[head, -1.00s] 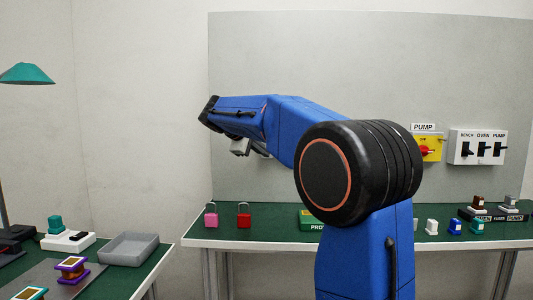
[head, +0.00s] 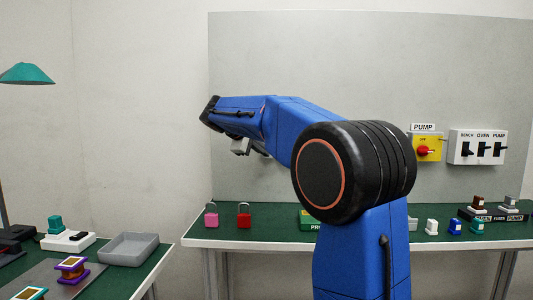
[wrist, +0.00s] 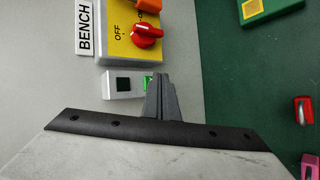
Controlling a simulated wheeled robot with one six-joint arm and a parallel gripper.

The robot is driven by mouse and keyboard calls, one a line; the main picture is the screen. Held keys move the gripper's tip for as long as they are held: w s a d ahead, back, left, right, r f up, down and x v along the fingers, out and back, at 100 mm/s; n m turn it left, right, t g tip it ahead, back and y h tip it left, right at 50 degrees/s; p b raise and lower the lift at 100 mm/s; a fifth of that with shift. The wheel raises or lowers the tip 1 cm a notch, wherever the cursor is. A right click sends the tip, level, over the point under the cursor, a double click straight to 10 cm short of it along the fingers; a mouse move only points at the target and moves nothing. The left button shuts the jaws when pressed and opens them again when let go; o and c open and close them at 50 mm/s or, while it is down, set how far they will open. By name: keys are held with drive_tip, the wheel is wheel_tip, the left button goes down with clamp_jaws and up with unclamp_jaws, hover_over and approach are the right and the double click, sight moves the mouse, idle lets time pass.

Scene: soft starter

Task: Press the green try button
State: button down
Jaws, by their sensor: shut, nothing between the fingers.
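In the wrist view a small pale box (wrist: 112,92) carries a dark square button (wrist: 124,84) and a green button (wrist: 148,80). My gripper (wrist: 160,78) is shut and empty, with its tip overlapping the right part of that box and hiding some of the green button. I cannot tell whether the tip touches it. Above the box is a yellow panel (wrist: 118,42) with a red knob (wrist: 146,31) marked OFF, beside a BENCH label (wrist: 86,27). In the head view my arm hides the box.
A red padlock (head: 244,219) and a pink padlock (head: 211,219) stand on the green bench (head: 260,234). A yellow PUMP switch (head: 427,148) and a panel of several switches (head: 478,147) are on the wall at right. A grey tray (head: 129,249) lies on the left table.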

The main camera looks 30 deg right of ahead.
drive_tip(key=shift+w+d, duration=0.2)
drive_tip(key=shift+w, duration=0.15)
idle(0.4)
drive_tip(key=shift+s, duration=0.1)
idle(0.3)
drive_tip(key=shift+s+a, duration=0.45)
drive_tip(key=shift+s, duration=0.15)
drive_tip(key=shift+s, duration=0.1)
drive_tip(key=s+a, duration=0.1)
drive_tip(key=s, duration=0.1)
drive_tip(key=s+a, duration=0.1)
drive_tip(key=s, duration=0.1)
drive_tip(key=shift+a, duration=0.4)
idle(0.8)
drive_tip(key=s+a+f+m+y, duration=0.2)
drive_tip(key=s+a+f, duration=0.3)
drive_tip(key=s+f, duration=0.6)
drive_tip(key=s+a+f+m+y, duration=0.1)
drive_tip(key=s+a+f+y, duration=0.4)
drive_tip(key=s+f, duration=0.6)
drive_tip(key=s+a+f+m+y, duration=0.2)
drive_tip(key=s+a+f, duration=0.4)
drive_tip(key=s+f, duration=0.4)
drive_tip(key=s+y, duration=0.1)
drive_tip(key=s, duration=0.5)
drive_tip(key=shift+s+a+f+m+y, duration=0.25)
drive_tip(key=shift+a+f+m+y, duration=0.05)
drive_tip(key=shift+f+y, duration=0.1)
